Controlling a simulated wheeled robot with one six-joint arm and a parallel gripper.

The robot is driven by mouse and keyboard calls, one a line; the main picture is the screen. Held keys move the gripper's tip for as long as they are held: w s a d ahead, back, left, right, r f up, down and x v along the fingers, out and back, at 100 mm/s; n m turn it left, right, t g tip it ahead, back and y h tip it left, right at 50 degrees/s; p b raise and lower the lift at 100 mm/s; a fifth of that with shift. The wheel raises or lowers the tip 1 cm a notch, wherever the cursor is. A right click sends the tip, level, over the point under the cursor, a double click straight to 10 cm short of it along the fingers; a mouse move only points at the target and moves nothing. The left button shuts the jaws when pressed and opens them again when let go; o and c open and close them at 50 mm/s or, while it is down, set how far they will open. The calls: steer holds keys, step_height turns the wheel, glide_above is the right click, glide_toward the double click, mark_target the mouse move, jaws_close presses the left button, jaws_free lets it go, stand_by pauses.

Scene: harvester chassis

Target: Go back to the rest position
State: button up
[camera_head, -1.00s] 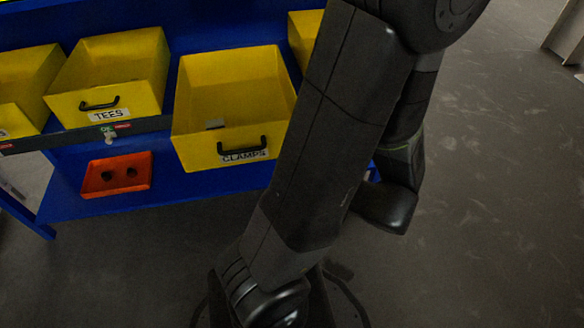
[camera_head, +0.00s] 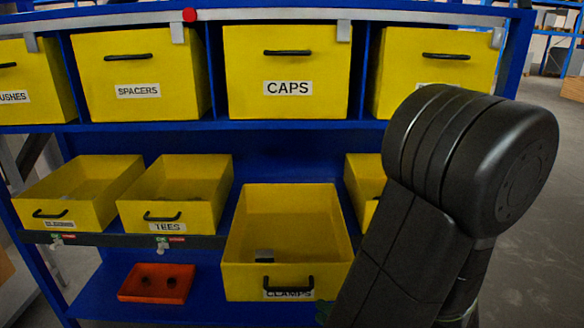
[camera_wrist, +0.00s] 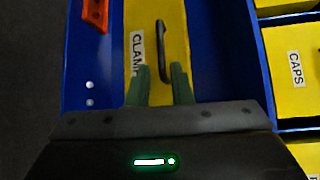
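My gripper (camera_wrist: 160,78) shows in the wrist view with its two green fingers apart and nothing gripped between them. It faces the front of the yellow CLAMPS bin (camera_head: 236,282), whose black handle (camera_wrist: 161,45) shows just beyond and between the fingertips; I cannot tell the exact gap. The CLAMPS bin juts out further than the bins beside it and holds a small grey piece (camera_head: 264,256). In the head view my arm fills the lower right, bent at the elbow, and hides most of the gripper.
Yellow bins stand above, among them the CAPS bin (camera_head: 287,65) and SPACERS bin (camera_head: 140,75). The TEES bin (camera_head: 176,192) is at left. A red-orange tray (camera_head: 157,283) lies on the lower blue shelf. Open floor (camera_head: 545,190) lies to the right.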

mark_target(289, 291)
steer(key=shift+b+x, duration=0.8)
steer(key=shift+x, duration=4.85)
steer(key=shift+r, duration=0.1)
